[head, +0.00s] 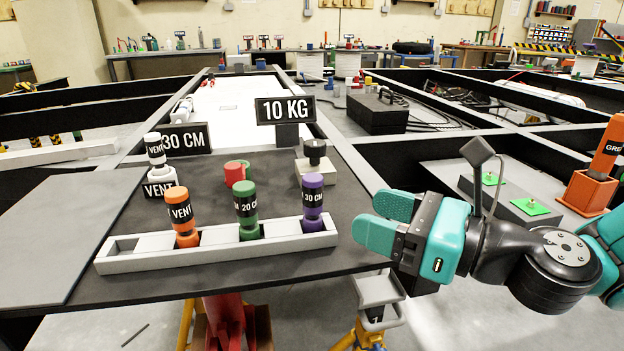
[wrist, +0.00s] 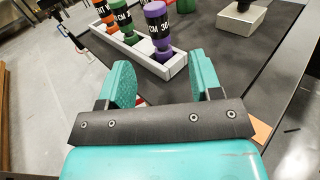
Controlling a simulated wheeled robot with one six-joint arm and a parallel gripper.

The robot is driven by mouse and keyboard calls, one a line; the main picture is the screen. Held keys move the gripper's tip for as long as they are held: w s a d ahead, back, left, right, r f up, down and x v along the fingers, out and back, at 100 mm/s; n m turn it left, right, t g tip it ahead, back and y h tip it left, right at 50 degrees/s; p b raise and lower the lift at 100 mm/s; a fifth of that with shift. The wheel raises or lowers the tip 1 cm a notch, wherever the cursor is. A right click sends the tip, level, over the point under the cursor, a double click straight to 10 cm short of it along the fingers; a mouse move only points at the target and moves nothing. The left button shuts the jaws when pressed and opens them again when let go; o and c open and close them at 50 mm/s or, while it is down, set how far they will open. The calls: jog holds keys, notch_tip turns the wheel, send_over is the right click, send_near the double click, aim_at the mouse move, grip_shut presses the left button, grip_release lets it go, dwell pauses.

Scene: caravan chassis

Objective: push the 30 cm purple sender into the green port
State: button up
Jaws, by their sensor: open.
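The purple sender (head: 312,205), labelled 30 CM, stands upright in the right end of a white rack on the dark table. In the wrist view the purple sender (wrist: 157,25) is ahead, beyond my fingertips. My gripper (head: 378,219) is open and empty, to the right of the rack and apart from the sender. Its two teal fingers (wrist: 162,70) show spread in the wrist view. An orange post with a sign starting "GRE" (head: 612,134) stands at the right edge, its rest cut off. Green pieces (head: 530,206) lie on grey blocks beside it; I cannot tell whether either is the green port.
The white rack (head: 220,254) also holds a green 20 CM sender (head: 246,208) and an orange VENT sender (head: 182,217). Behind it are a red-and-green piece (head: 236,173), a white block with a black knob (head: 315,170) and a 10 KG sign (head: 286,109). Dark beams frame open gaps.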

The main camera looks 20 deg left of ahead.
aim_at(313, 198)
jog(key=x, duration=0.9)
jog(key=shift+a+f+b, duration=0.2)
jog(key=shift+a+b, duration=0.15)
jog(key=shift+c, duration=0.2)
jog(key=c, duration=1)
